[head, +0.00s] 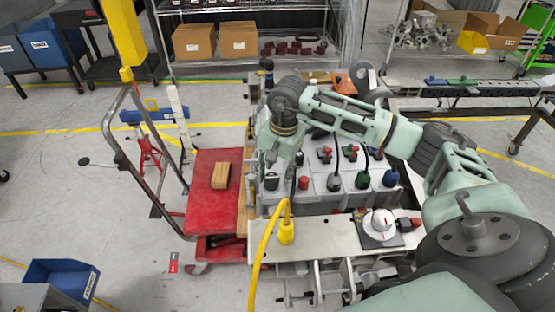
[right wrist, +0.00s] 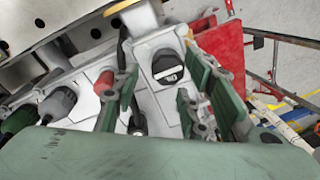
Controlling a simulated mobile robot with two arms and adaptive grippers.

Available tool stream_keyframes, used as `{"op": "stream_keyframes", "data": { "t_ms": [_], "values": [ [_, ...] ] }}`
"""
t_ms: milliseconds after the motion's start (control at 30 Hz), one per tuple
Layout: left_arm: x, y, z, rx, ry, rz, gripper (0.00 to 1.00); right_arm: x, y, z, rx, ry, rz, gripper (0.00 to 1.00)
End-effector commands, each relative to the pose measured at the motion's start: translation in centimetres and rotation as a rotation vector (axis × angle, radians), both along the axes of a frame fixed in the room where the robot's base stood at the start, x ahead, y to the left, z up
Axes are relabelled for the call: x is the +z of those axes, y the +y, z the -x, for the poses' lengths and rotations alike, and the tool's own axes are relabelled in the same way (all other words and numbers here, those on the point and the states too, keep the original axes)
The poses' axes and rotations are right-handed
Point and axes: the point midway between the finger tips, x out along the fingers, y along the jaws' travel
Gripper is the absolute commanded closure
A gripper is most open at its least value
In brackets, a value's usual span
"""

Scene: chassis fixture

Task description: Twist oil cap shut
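The oil cap (right wrist: 168,66) is a round black cap with a white marking, on a pale grey housing in the right wrist view. In the head view a black cap (head: 271,181) shows at the left end of the grey fixture, just below my right gripper (head: 277,160). In the right wrist view the green fingers of my right gripper (right wrist: 161,80) are spread apart, one on each side of the cap. I see no clear contact between fingers and cap. My left gripper is not in view.
A red cart (head: 212,212) with a wooden block (head: 220,176) stands left of the fixture. A yellow hose with its plug (head: 286,232) and a white dial (head: 379,224) are at the front.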

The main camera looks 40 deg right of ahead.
Motion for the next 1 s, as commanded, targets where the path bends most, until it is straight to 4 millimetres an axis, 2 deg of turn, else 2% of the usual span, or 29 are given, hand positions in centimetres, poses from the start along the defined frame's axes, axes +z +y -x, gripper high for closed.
{"op": "stream_keyframes", "data": {
  "t_ms": [233, 600, 1000],
  "values": [
    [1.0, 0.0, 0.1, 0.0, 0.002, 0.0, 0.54, -2.9, 0.3, -0.3, 0.0, 0.001, -0.003, 0.6],
    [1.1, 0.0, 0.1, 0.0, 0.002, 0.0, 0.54, -3.7, 0.3, -0.3, 0.0, -0.001, -0.002, 0.6],
    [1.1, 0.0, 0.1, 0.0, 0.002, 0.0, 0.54, -3.7, 0.2, -0.3, 0.0, 0.001, 0.0, 0.94]
  ]
}}
